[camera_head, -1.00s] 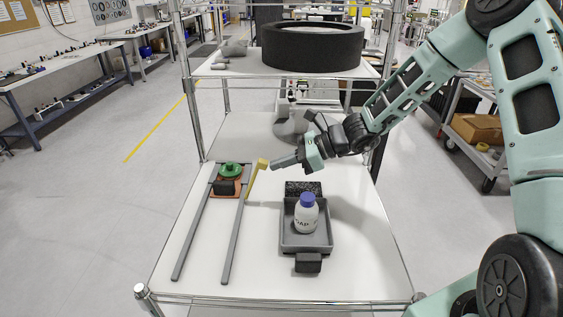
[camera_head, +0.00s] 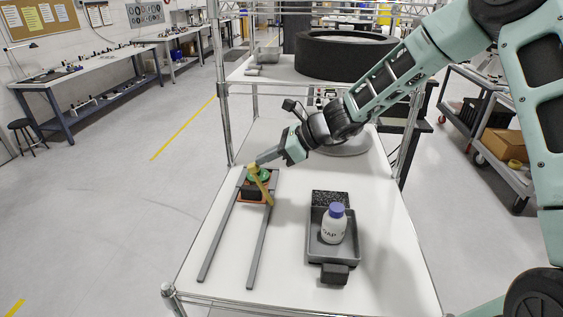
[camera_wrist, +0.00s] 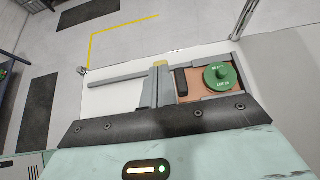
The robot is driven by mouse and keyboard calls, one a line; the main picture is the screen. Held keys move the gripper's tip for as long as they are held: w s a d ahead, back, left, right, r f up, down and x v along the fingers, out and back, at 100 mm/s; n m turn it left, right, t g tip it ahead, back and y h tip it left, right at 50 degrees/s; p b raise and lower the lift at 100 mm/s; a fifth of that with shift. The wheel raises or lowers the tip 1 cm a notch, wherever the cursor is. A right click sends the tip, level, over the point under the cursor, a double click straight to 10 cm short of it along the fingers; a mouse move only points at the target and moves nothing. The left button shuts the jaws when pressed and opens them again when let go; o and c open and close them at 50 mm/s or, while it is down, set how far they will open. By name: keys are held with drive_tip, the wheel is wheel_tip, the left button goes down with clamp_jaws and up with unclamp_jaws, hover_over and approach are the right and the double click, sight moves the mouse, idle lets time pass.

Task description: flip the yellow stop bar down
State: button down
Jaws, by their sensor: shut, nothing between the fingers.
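The yellow stop bar (camera_head: 263,187) is hinged at the right rail of the two-rail grey track (camera_head: 254,248). It leans up and left over the carriage, with its upper end near the green disc (camera_head: 264,174). My gripper (camera_head: 257,163) is shut and empty, its tip at the bar's upper end; contact looks likely but is not clear. In the wrist view, a small yellow end of the bar (camera_wrist: 161,64) shows just past my shut fingers (camera_wrist: 156,84), which hide the rest. The green disc (camera_wrist: 219,76) sits on an orange-brown carriage with a black block.
A grey tray (camera_head: 318,252) holding a white bottle with a blue cap (camera_head: 334,224) stands right of the track. A black speckled block (camera_head: 330,198) is behind the bottle. Shelf posts (camera_head: 223,95) rise at the sides. White tabletop between track and tray is free.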

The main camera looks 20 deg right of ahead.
drive_tip(key=a+p, duration=0.1)
drive_tip(key=p, duration=0.1)
drive_tip(key=w+a+h+p, duration=0.1)
drive_tip(key=p, duration=0.1)
drive_tip(key=shift+a+r, duration=0.15)
drive_tip(key=shift+a, duration=0.15)
drive_tip(key=shift+f, duration=0.35)
drive_tip(key=shift+d, duration=0.1)
drive_tip(key=shift+r+p, duration=0.4)
drive_tip(key=shift+r, duration=0.4)
drive_tip(key=shift+r+p, duration=0.3)
wheel_tip(320, 180, up, 4)
drive_tip(key=p, duration=0.3)
drive_tip(key=shift+f, duration=0.2)
drive_tip(key=w+a+r+b, duration=0.2)
drive_tip(key=a+r, duration=0.4)
drive_tip(key=shift+w+a+r, duration=0.3)
drive_tip(key=shift+w+r, duration=0.1)
